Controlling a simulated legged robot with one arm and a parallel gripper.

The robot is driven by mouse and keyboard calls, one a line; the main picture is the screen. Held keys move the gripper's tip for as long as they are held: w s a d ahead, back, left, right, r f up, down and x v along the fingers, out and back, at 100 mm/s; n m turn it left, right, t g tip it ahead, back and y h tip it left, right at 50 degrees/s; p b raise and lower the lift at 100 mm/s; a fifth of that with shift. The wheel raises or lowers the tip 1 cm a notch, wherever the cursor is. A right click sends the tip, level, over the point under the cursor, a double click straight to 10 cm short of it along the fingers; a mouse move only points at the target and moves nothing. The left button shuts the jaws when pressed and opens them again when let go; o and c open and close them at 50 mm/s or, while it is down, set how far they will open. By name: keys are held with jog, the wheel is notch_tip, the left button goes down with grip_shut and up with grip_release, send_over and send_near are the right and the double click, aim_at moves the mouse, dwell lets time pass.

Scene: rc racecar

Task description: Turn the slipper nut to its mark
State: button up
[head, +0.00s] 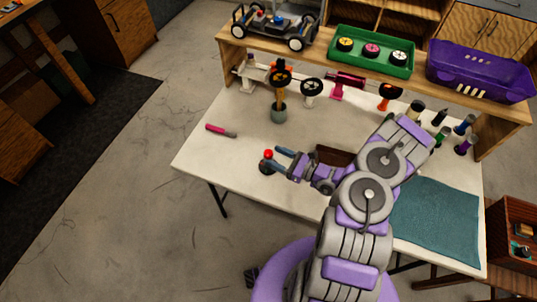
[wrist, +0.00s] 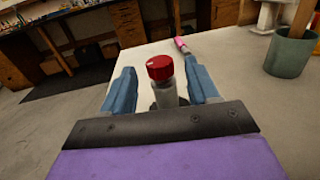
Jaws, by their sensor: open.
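The slipper nut appears to be the red knob (wrist: 160,67) on top of a short grey cylinder (wrist: 166,95), standing upright on the white table. In the head view the red knob (head: 268,154) is near the table's front left edge. My gripper (head: 272,159) is open, with its blue fingers on either side of the knob and post. In the wrist view my gripper (wrist: 161,88) shows a finger to the left and a finger to the right, with gaps to the post. A mark on the knob is too small to make out for certain.
A pink-handled tool (head: 221,131) lies left on the white table (head: 240,115). A grey-green cup (head: 279,115) stands behind the knob. A teal mat (head: 437,220) lies at right. A wooden shelf (head: 330,58) holds a green tray (head: 371,72) and a purple car body (head: 480,70).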

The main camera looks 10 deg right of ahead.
aim_at(268, 153)
jog(key=shift+b+x, duration=0.3)
jog(key=shift+x, duration=1.65)
jog(key=c, duration=1)
